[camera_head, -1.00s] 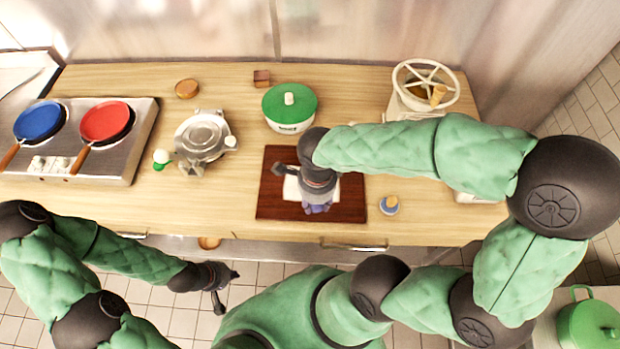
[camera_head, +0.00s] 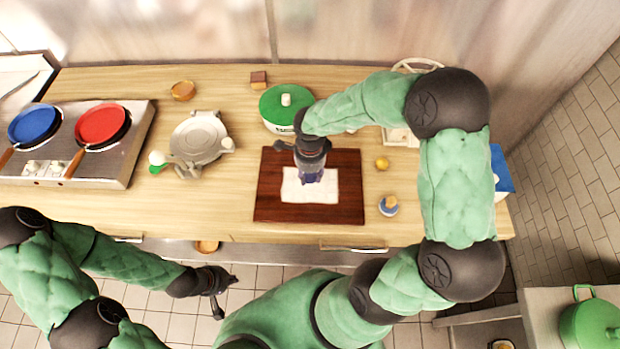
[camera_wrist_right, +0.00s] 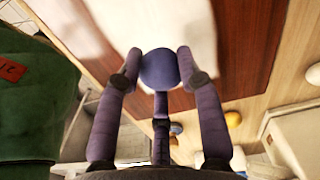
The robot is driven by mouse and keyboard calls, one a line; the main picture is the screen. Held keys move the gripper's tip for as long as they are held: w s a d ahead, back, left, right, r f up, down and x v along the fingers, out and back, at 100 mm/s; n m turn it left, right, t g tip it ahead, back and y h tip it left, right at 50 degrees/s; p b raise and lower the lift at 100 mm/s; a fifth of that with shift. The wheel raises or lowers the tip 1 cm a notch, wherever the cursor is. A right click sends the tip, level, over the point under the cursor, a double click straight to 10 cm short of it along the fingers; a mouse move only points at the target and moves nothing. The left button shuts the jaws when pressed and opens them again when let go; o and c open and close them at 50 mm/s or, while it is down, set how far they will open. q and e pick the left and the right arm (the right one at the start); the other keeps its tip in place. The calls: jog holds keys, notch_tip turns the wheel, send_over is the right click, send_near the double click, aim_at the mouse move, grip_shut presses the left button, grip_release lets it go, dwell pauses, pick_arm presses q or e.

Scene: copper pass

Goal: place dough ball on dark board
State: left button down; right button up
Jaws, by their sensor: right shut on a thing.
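The dark board (camera_head: 345,205) lies on the wooden counter, with a white sheet (camera_head: 290,190) on its middle. It also shows in the right wrist view (camera_wrist_right: 245,55). My right gripper (camera_head: 311,176) points down over the sheet. In the right wrist view its purple fingers (camera_wrist_right: 158,72) are shut on a blue-violet ball (camera_wrist_right: 158,68), which I take as the dough ball. The ball hangs at the fingertips over the white sheet; I cannot tell whether it touches.
A green-lidded pot (camera_head: 285,108) stands just behind the board. A yellow ball (camera_head: 382,163) and a small blue item (camera_head: 388,206) are to its right. A metal appliance (camera_head: 200,140) and a stove with blue (camera_head: 35,123) and red pans (camera_head: 102,124) are left.

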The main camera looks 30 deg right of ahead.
aim_at(310, 179)
jog(key=shift+w+d+f, duration=0.1)
jog(key=shift+w+f, duration=0.1)
jog(key=shift+f, duration=1.55)
jog(key=shift+f+b, duration=0.1)
jog(key=shift+b, duration=0.2)
jog(key=o, duration=1.1)
